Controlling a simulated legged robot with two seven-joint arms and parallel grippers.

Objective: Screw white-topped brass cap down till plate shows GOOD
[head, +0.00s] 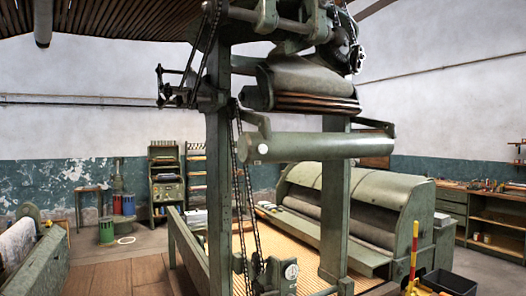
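I cannot make out a white-topped brass cap in the head view. No plate with a readable GOOD shows either. A small white round face (291,271) sits on a green machine part low in the middle, too small to read. A white disc (263,149) marks the left end of the long green roller. Neither of my grippers is in view.
A tall green machine frame (219,190) with hanging chains (247,200) fills the middle. A wide green drum machine (360,205) stands behind it to the right. A black bin (450,284) and a yellow-red post (413,255) stand at lower right. Brown floor (120,275) lies open at left.

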